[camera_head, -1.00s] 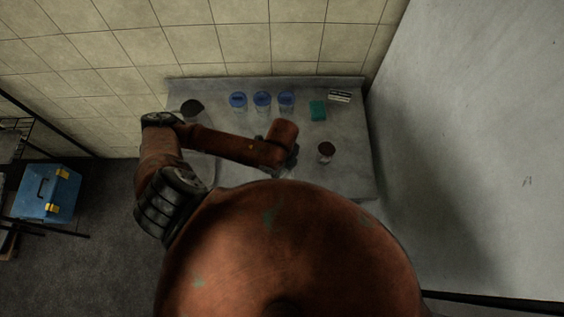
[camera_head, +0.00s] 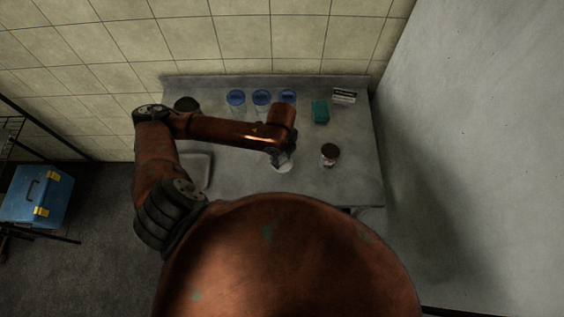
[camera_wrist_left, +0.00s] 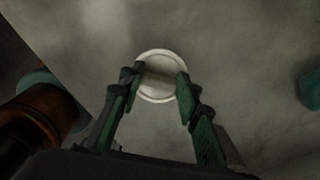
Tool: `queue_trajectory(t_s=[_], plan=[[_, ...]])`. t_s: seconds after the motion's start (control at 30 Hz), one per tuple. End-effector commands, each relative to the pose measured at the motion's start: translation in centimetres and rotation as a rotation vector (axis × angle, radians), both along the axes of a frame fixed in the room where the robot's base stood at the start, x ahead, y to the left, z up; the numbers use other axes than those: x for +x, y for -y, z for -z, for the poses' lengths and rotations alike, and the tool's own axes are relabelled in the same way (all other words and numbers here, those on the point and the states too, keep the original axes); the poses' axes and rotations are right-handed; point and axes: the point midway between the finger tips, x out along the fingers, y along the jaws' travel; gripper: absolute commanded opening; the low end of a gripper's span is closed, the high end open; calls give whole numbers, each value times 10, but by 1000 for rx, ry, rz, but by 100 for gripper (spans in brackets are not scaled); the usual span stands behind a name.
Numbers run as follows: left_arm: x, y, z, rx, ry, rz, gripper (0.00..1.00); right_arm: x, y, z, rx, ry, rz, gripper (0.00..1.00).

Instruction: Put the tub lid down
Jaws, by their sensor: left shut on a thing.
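The tub lid is a pale round disc with a raised rim (camera_wrist_left: 158,58). It sits between the fingertips in the left wrist view and shows as a pale patch below the wrist in the head view (camera_head: 284,168). My left gripper (camera_wrist_left: 157,80) is shut on it, with one finger at each side of the disc. In the head view the left gripper (camera_head: 280,156) is over the middle of the grey counter (camera_head: 250,178), partly hidden by my wrist. I cannot tell whether the lid touches the counter. My right gripper is not in view.
Several containers stand along the back: three blue-lidded jars (camera_head: 236,98) and a dark pot (camera_head: 187,103). A green block (camera_head: 320,111) and a small box (camera_head: 344,96) are at back right. A dark-lidded jar (camera_head: 330,153) stands right of the gripper. The front-right counter is clear.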

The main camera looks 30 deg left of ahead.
Motion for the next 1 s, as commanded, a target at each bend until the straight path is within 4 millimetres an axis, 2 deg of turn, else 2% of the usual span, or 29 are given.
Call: queue_trajectory(t_s=[0.03, 0.17, 0.5, 0.53, 0.77, 1.0], plan=[[-4, 1, 12, -2, -9, 1, 21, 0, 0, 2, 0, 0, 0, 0], [-3, 1, 27, -2, -6, 1, 21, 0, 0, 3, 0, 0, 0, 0], [-2, 1, 30, -1, -3, 2, 21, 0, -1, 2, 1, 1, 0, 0], [-2, 1, 30, -1, -3, 2, 32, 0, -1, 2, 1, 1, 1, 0], [-2, 1, 30, -1, -3, 2, 47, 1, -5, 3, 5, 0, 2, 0], [-2, 1, 30, -1, -3, 2, 48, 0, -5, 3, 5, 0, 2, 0]])
